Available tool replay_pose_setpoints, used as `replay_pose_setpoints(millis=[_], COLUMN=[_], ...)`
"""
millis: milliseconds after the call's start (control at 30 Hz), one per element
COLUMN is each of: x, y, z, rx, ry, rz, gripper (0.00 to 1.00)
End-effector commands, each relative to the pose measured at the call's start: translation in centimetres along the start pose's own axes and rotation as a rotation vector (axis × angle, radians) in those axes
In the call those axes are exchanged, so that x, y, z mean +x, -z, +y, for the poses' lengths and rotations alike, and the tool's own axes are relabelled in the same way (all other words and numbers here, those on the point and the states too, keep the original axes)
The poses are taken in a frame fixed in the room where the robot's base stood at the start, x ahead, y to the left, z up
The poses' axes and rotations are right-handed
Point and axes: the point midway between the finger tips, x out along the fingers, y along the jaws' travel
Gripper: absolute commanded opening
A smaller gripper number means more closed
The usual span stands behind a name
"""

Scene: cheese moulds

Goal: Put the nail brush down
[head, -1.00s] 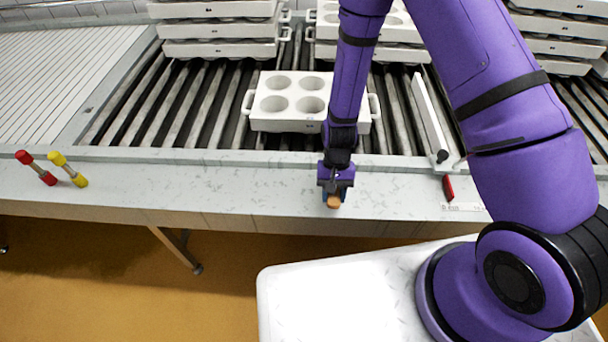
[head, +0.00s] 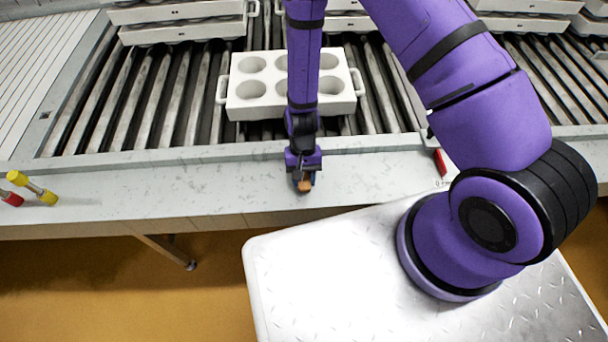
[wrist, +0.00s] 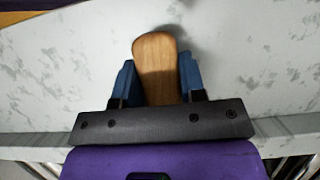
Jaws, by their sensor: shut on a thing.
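The nail brush (wrist: 157,62) shows in the wrist view as a light-brown wooden body with a rounded end. My gripper (wrist: 158,82) has its blue fingers on either side of the brush and is shut on it. In the head view my gripper (head: 304,178) is over the grey front ledge (head: 380,181) of the conveyor, and the end of the brush (head: 305,186) shows at its tip. The bristles are hidden. I cannot tell whether the brush touches the ledge.
A white mould block (head: 246,110) with round hollows sits on the rollers behind my gripper. A red object (head: 440,162) lies on the ledge to the right. A yellow-ended tool (head: 32,187) lies at far left. The ledge beside my gripper is clear.

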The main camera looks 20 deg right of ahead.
Motion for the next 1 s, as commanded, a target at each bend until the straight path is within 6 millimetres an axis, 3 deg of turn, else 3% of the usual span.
replay_pose_setpoints(millis=[167,200,300,667,1000], x=[0.3,0.2,0.2,-0.3,-5.5], y=[0.1,0.1,0.1,0.0,0.1], z=[0.0,0.0,0.0,0.0,-0.1], rx=[0.000,0.000,0.000,-0.001,-0.002], ry=[0.000,0.000,0.000,0.000,0.001], rz=[0.000,0.000,0.000,0.001,0.004], gripper=[0.16,0.47,0.63,0.63,0.63])
